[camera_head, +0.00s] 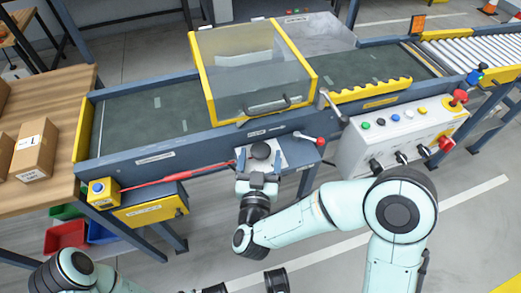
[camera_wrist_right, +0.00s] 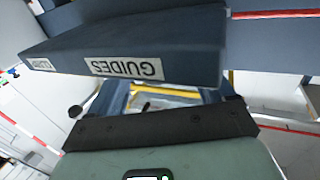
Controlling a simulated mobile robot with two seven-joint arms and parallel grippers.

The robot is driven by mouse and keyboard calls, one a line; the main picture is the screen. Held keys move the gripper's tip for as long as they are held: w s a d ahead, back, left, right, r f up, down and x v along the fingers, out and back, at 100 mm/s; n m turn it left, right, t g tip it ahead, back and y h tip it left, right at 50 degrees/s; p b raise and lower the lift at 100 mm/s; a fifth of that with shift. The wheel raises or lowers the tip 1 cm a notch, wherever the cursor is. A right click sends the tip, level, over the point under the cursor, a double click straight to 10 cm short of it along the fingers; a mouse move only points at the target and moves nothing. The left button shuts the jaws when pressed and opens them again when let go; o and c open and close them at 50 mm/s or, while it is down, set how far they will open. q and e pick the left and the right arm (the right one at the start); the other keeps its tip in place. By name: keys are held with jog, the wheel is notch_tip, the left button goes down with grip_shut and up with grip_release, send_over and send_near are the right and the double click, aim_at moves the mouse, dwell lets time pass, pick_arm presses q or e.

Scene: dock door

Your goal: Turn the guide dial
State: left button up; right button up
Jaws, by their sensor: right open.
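The guide dial (camera_head: 261,150) is a round black knob on a pale plate at the front side of the conveyor, in the head view. My right gripper (camera_head: 257,178) is open just in front of and below the dial, its fingers pointing toward it. I see no clear gap or contact between them. In the right wrist view, a dark blue box with a GUIDES label (camera_wrist_right: 125,68) fills the top, close to the gripper; the dial cannot be made out there.
A lever with a red knob (camera_head: 320,142) stands just right of the dial. A red-handled bar (camera_head: 175,176) runs to its left. A white control box (camera_head: 400,135) with buttons is farther right. A clear yellow-edged cover (camera_head: 250,75) stands over the belt behind.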

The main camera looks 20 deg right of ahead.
pick_arm(q)
jog(key=shift+s+f, duration=0.3)
jog(key=shift+s, duration=0.1)
pick_arm(e)
jog(key=shift+x, duration=1.5)
jog(key=c, duration=1)
